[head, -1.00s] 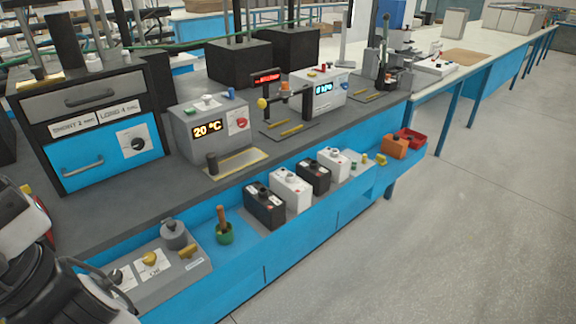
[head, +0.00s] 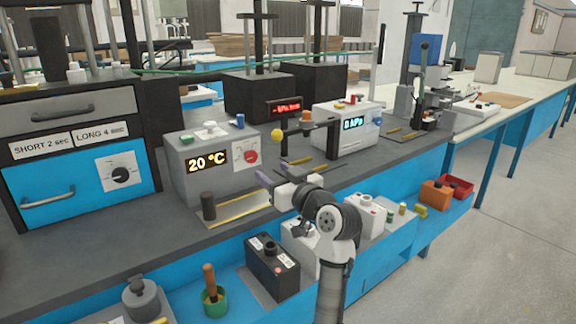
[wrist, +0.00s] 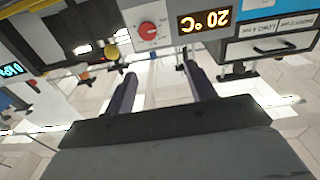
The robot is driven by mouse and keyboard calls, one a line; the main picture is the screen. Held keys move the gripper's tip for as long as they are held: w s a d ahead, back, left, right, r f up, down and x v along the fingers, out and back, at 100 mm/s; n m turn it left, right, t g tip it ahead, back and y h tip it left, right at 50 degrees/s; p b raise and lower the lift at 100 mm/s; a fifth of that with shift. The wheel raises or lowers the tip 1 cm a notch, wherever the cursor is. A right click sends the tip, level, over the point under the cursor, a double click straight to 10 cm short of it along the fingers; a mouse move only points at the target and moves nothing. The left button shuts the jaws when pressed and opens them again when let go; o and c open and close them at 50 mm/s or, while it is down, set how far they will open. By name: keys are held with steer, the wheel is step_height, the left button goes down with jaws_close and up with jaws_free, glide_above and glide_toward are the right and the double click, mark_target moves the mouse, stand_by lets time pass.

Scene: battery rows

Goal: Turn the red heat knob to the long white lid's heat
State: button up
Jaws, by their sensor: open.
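The red heat knob (head: 246,156) is on the front of a grey heater box (head: 190,188), right of its lit display (head: 207,161), which reads 20 °C. It also shows in the wrist view (wrist: 148,31), upside down. A white piece (head: 208,130) sits on top of the box between a green one (head: 186,138) and a blue one (head: 240,121); I cannot tell whether it is the long white lid. My gripper (head: 273,172) is open and empty, in front of the box and a little right of the knob, not touching it. It also shows in the wrist view (wrist: 158,72).
A yellow-edged plate with a dark post (head: 208,207) lies before the box. A stand with a yellow ball (head: 277,134) and a kPa meter box (head: 345,128) are to the right. Batteries (head: 270,262) stand in the blue front tray. A blue drawer cabinet (head: 85,172) is at left.

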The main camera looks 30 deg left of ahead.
mark_target(253, 158)
steer(key=x, duration=0.4)
steer(key=w+f+p+x, duration=0.1)
steer(key=x, duration=0.3)
steer(key=w+f+p+x, duration=0.1)
steer(key=x, duration=0.4)
steer(key=shift+d+f, duration=0.2)
steer(key=shift+d, duration=0.1)
steer(key=shift+c, duration=0.2)
steer(key=c, duration=0.9)
